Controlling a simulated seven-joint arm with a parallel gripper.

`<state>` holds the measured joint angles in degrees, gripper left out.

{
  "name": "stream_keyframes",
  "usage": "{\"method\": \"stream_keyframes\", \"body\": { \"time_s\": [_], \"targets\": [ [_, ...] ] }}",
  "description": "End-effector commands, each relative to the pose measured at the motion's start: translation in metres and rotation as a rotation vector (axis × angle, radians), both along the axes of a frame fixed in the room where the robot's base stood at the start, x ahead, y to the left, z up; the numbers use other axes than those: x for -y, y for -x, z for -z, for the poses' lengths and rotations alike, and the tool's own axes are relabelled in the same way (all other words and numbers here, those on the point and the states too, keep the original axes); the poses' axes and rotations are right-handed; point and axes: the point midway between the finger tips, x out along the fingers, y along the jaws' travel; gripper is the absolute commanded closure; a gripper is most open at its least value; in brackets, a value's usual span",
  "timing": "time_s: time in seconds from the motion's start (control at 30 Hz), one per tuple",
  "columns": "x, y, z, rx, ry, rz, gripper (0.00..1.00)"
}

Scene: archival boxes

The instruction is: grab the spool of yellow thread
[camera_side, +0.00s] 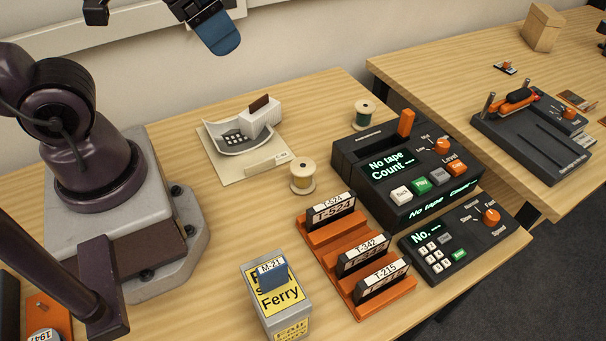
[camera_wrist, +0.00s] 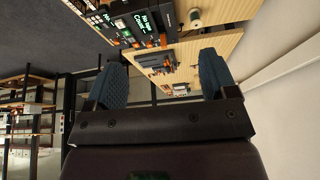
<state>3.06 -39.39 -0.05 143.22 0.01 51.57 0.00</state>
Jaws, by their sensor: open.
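A spool with pale yellow-cream thread (camera_side: 303,177) stands upright on the wooden table in the side view, left of the black tape machine. A second spool with dark green thread (camera_side: 364,115) stands behind that machine. My gripper (camera_side: 218,33) is high at the top edge of the side view, well above and apart from both spools, and partly cut off. In the wrist view its two blue fingers (camera_wrist: 161,62) are spread apart with nothing between them.
Around the pale spool are the black tape machine (camera_side: 395,174), an orange rack (camera_side: 323,238) holding several labelled tapes, and a white device (camera_side: 250,122) on a paper sheet. A Ferry box (camera_side: 282,304) stands at the front. Bare table lies left of the spool.

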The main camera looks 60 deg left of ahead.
Motion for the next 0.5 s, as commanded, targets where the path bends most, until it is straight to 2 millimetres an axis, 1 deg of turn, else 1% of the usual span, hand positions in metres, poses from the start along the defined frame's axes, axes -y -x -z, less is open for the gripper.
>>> {"method": "stream_keyframes", "body": {
  "time_s": [0.03, 0.1, 0.17, 0.2, 0.33, 0.5],
  "targets": [
    [0.008, -0.002, 0.013, -0.064, -0.006, 0.036, 0.21],
    [0.016, -0.005, 0.032, -0.158, -0.036, 0.093, 0.21],
    [0.021, -0.005, 0.051, -0.249, -0.090, 0.157, 0.21],
    [0.023, -0.005, 0.063, -0.309, -0.136, 0.204, 0.21],
    [0.024, 0.000, 0.101, -0.498, -0.310, 0.363, 0.21],
    [0.016, 0.006, 0.143, -0.720, -0.588, 0.600, 0.21]
  ]
}}
